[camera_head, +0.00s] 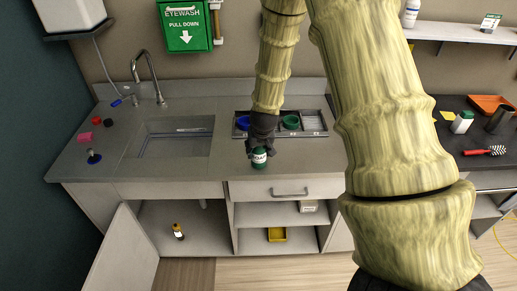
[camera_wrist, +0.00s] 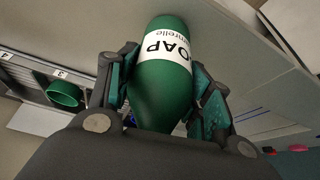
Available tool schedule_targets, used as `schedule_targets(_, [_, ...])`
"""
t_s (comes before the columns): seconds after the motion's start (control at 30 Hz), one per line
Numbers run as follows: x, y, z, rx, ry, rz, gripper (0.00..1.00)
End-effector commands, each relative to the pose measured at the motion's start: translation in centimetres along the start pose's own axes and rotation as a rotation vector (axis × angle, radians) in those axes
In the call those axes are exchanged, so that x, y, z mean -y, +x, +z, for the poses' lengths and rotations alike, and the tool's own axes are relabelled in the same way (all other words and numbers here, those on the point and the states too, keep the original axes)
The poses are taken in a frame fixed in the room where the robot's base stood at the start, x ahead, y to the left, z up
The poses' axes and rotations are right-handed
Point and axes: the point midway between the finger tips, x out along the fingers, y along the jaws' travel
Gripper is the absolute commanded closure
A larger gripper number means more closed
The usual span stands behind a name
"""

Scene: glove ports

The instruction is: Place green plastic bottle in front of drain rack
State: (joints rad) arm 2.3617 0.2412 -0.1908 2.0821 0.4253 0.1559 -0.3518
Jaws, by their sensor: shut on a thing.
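The green plastic bottle (camera_head: 259,163) has a white label reading SOAP and is near the counter's front edge. My gripper (camera_head: 261,147) is shut on it from above. In the wrist view the bottle (camera_wrist: 160,95) lies between both fingers of the gripper (camera_wrist: 168,82). I cannot tell whether its base touches the counter. The drain rack (camera_head: 313,123) is a grey tray at the back of the counter, behind the bottle. It holds a blue cup (camera_head: 243,123) and a green cup (camera_head: 291,122). My arm hides part of the rack.
A sink (camera_head: 175,145) with a tap (camera_head: 148,75) is left of the gripper. Small red, pink and blue items lie at the counter's left end. Below, a cabinet door (camera_head: 125,255) stands open. Counter on both sides of the bottle is clear.

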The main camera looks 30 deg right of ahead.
Motion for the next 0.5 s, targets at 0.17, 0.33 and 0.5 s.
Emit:
schedule_targets(0.17, [0.00, 0.14, 0.07, 0.000, 0.000, 0.000, 0.30])
schedule_targets(0.33, [0.00, 0.14, 0.07, 0.000, 0.000, 0.000, 0.28])
schedule_targets(0.5, [0.00, 0.06, 0.03, 0.000, 0.000, 0.000, 0.28])
